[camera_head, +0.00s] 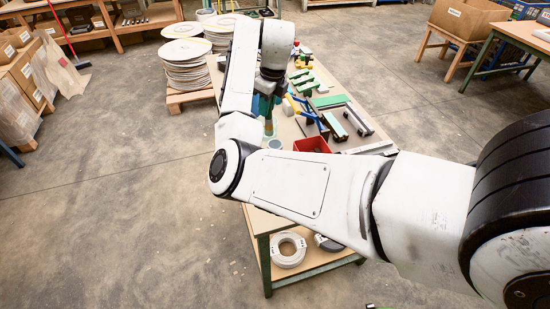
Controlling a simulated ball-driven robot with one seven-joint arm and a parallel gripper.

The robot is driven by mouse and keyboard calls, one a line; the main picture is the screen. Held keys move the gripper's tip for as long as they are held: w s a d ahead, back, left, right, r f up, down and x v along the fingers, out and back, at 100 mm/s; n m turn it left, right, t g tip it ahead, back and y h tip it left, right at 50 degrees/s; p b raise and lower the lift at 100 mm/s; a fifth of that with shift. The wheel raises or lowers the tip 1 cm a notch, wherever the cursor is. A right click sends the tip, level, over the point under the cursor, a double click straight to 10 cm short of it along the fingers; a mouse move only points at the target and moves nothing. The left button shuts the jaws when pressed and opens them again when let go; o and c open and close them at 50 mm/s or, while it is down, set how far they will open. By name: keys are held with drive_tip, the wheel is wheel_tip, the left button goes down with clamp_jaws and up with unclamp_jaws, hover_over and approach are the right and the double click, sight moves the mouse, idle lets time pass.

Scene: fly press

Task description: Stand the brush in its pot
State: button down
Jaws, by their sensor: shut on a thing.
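My gripper (266,101) hangs down over the near left part of the workbench, below the dark wrist. It is shut on a slim greenish thing (268,127), likely the brush, which points down toward the bench. My arm and the small size hide most of its shape. A small round grey-blue vessel (275,144), likely the pot, stands on the bench just below and slightly right of the gripper. Its lower part is hidden behind my arm. The held thing appears above or beside it; I cannot tell whether they touch.
A red bin (312,144) stands right of the pot. Tools, green blocks and a grey bar (358,120) crowd the bench behind and to the right. Stacked round discs (186,68) stand on a pallet at left.

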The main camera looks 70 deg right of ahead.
drive_tip(key=m, duration=0.1)
drive_tip(key=s+m, duration=0.1)
drive_tip(key=shift+s+d+m, duration=0.2)
drive_tip(key=shift+d+m, duration=0.1)
drive_tip(key=shift+d, duration=0.1)
wheel_tip(320, 180, down, 10)
drive_tip(key=p, duration=0.1)
drive_tip(key=shift+s+m+h, duration=0.25)
drive_tip(key=shift+m+h, duration=0.05)
drive_tip(key=shift+m, duration=0.1)
drive_tip(key=shift+d+f, duration=0.1)
drive_tip(key=shift+f, duration=0.05)
drive_tip(key=shift+f, duration=0.1)
drive_tip(key=c, duration=1)
unclamp_jaws()
